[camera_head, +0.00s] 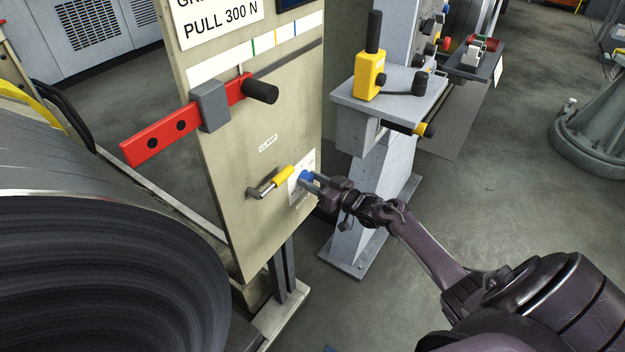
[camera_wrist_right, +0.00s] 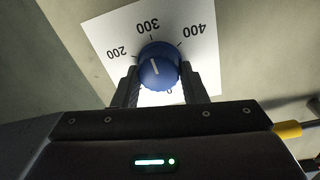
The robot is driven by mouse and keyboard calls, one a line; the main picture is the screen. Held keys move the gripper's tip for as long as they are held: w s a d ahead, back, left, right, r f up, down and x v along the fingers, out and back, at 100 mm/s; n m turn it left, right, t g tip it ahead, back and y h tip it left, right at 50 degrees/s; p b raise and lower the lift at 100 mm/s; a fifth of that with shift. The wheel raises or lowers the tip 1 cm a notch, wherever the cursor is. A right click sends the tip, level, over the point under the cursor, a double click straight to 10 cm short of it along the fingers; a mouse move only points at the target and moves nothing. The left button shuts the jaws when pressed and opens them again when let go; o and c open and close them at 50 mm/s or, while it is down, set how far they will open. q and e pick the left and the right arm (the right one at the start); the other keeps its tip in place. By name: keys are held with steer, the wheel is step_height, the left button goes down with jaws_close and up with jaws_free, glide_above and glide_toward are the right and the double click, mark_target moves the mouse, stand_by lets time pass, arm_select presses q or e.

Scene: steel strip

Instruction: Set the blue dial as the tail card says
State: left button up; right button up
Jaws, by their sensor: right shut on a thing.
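The blue dial (camera_head: 306,176) is on a white plate low on the beige panel. In the right wrist view the dial (camera_wrist_right: 158,66) fills the space between the fingers, and its white line points roughly toward the printed 300. Marks for 200 and 400 show on either side; a lower label is mostly hidden. My right gripper (camera_head: 314,182) is shut on the dial, one finger on each side. My left gripper is not in view.
A yellow-sleeved lever (camera_head: 282,176) sticks out just left of the dial. A red bar (camera_head: 155,137) with a black handle (camera_head: 260,91) crosses the panel above. A large steel coil (camera_head: 100,270) stands left. A pedestal shelf with a yellow control box (camera_head: 367,76) stands right.

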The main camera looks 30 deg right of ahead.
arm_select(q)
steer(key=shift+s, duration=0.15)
arm_select(e)
steer(key=shift+f, duration=0.1)
steer(key=o, duration=1)
steer(key=shift+c, duration=0.2)
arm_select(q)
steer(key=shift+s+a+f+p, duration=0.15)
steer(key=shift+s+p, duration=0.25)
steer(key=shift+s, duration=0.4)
arm_select(e)
steer(key=v, duration=0.7)
steer(key=shift+s+d, duration=0.15)
steer(key=shift+s, duration=0.2)
